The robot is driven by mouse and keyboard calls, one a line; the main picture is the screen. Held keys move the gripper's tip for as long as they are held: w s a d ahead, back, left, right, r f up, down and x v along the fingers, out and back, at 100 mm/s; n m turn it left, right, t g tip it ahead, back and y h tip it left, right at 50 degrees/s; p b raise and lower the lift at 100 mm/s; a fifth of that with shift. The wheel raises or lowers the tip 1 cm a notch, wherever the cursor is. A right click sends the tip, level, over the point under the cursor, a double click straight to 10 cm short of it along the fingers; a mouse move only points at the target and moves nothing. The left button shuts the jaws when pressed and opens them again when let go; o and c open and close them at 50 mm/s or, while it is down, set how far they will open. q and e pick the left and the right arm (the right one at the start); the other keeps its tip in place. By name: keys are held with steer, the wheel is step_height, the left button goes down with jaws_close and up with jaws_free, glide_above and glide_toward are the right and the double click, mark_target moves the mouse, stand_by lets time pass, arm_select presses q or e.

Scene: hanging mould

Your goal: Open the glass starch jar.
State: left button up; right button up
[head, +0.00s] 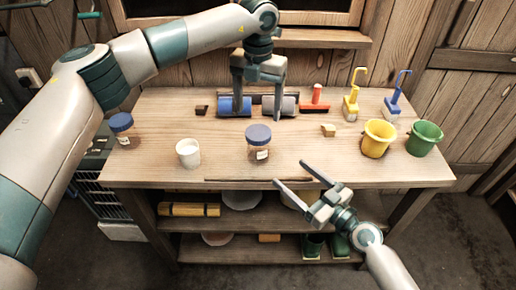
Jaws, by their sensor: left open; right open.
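A glass jar with a blue lid (258,143) stands upright near the middle of the wooden table, with a small label on its front. A second jar with a blue lid (123,130) stands at the table's left edge. I cannot tell from here which one holds starch. My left gripper (257,115) is open, fingers pointing down, behind the middle jar and in front of the blue and grey rolls. My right gripper (290,173) is open and empty at the table's front edge, below and right of the middle jar. Both jars have their lids on.
A white cup (188,153) stands left of the middle jar. A blue roll (234,106), a red-handled brush (316,99) and a small wooden block (328,131) lie behind. Yellow (378,139) and green (424,138) buckets stand right. A thin rod (245,180) lies along the front edge.

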mark_target(259, 132)
arm_select(q)
steer(key=shift+d, duration=0.1)
arm_select(e)
steer(key=x, duration=1.6)
steer(key=shift+d, duration=0.1)
steer(key=shift+c, duration=0.3)
jaws_close()
arm_select(q)
steer(key=m, duration=2)
steer(key=shift+m, duration=0.3)
steer(key=m, duration=0.6)
steer(key=shift+f, duration=4)
